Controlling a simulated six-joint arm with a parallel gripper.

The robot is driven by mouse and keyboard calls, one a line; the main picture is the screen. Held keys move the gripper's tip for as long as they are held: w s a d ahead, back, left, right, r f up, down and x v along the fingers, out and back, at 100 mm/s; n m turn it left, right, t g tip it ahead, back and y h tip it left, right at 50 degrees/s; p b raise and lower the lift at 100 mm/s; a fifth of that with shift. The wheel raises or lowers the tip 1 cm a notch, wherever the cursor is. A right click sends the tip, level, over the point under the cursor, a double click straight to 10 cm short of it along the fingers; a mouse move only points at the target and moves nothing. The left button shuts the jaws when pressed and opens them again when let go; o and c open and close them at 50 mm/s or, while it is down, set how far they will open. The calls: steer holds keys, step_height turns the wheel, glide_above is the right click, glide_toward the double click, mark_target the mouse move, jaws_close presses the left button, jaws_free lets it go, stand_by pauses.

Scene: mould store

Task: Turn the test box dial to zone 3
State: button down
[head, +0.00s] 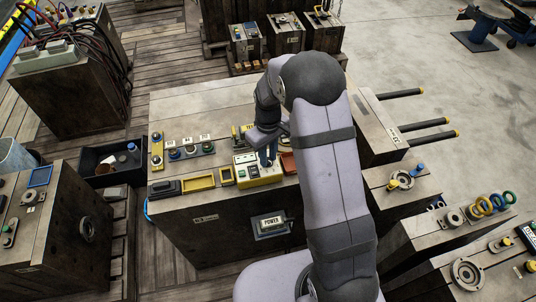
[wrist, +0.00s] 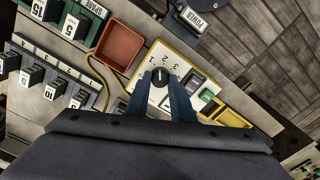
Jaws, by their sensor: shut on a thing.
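The test box (head: 262,181) is a yellow-edged box with a cream face, on top of the big wooden mould block. In the wrist view the test box face (wrist: 144,72) carries a round black dial (wrist: 160,75) with digits around it, 2 and 3 among them. My gripper (wrist: 160,84) has its two blue fingers on either side of the dial, shut on it. A pale mark shows on the dial's digit side, but I cannot tell exactly which digit it points at. In the head view my gripper (head: 267,157) is over the box and hides the dial.
A red-brown tray (wrist: 119,46) lies close beside the test box. A yellow tray (head: 198,184) and a dark box (head: 165,188) stand to its left. Numbered black blocks (wrist: 76,28) stand in racks nearby. A POWER sign (head: 271,222) is on the block's front.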

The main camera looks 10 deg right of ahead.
steer(key=m, duration=0.5)
steer(key=shift+m+p, duration=0.3)
steer(key=m, duration=0.5)
steer(key=shift+m, duration=0.3)
steer(key=c, duration=1.5)
jaws_free()
steer(key=shift+c, duration=0.2)
steer(key=shift+r+b, duration=0.6)
steer(key=shift+r, duration=3.1)
